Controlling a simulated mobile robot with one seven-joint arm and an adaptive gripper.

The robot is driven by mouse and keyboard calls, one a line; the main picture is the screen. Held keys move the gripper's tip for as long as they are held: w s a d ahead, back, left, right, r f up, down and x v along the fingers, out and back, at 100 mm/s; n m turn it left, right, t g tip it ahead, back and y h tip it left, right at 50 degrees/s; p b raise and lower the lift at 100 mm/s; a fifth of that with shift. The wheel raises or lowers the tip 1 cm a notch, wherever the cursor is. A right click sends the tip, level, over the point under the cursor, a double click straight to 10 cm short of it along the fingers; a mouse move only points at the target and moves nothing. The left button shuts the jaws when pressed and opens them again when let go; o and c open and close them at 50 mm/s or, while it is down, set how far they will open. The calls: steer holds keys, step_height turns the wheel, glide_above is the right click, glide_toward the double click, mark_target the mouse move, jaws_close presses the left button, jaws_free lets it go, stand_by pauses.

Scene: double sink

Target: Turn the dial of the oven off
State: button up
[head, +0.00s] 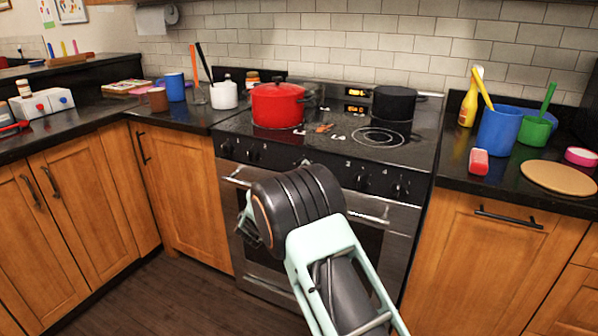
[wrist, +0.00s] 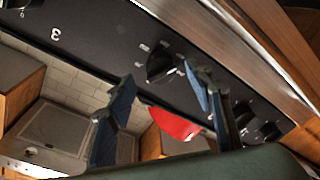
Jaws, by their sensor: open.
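The oven (head: 310,230) has a dark front panel with several black dials; one dial (head: 362,182) shows right of my wrist, and another (head: 253,155) shows left of it. In the wrist view, a black dial (wrist: 164,64) with white marks beside it lies just beyond and between my fingertips. I cannot tell whether a finger touches it. My gripper (wrist: 158,74) is open with nothing held. In the head view my gripper (head: 247,220) is mostly hidden by my wrist, in front of the oven. The dial's setting is unclear.
A red pot (head: 278,105) and a black pot (head: 394,102) stand on the cooktop. The oven handle (head: 368,217) sticks out below the panel. More dials (wrist: 262,133) lie beyond my right finger in the wrist view. The floor before the oven is clear.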

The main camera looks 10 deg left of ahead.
steer(key=shift+x, duration=1.45)
steer(key=c, duration=1.1)
